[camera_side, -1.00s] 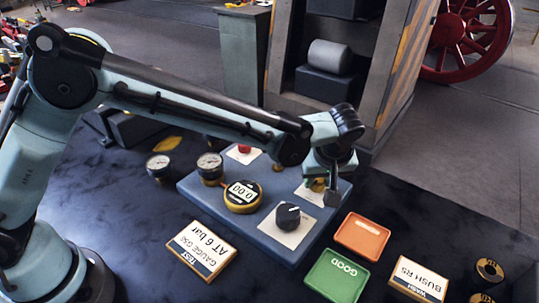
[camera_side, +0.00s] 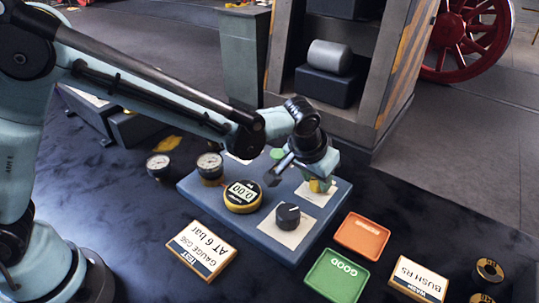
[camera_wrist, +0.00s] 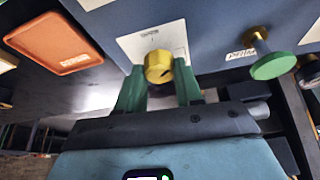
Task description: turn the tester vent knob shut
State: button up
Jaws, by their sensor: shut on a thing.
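The brass-yellow vent knob (camera_wrist: 158,66) stands on a white labelled plate (camera_wrist: 140,42) on the blue-grey tester box (camera_wrist: 215,25). The label is too small to read. My gripper (camera_wrist: 160,80) has its green fingers on either side of the knob and is shut on it. In the side view the brass knob (camera_side: 318,186) shows only partly beneath my gripper at the box's right end. The knob's turn angle cannot be told.
The box also carries a black knob (camera_side: 288,213), a yellow-rimmed gauge reading 0.00 (camera_side: 242,196) and a green knob (camera_wrist: 270,66). Two dial gauges stand left.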

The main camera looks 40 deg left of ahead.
jog(key=m+h, duration=0.1)
jog(key=m, duration=0.2)
jog(key=shift+a+m+g, duration=0.1)
jog(key=shift+m+g, duration=0.2)
jog(key=shift+m+g+h, duration=0.4)
jog(key=shift+m+h, duration=0.4)
jog(key=shift+m, duration=1.2)
jog(key=shift+a, duration=0.1)
jog(key=o, duration=1)
jog(key=shift+o, duration=0.2)
jog(key=shift+w, duration=0.1)
jog(key=shift+r, duration=0.1)
jog(key=v, duration=1.2)
jog(key=shift+a, duration=0.1)
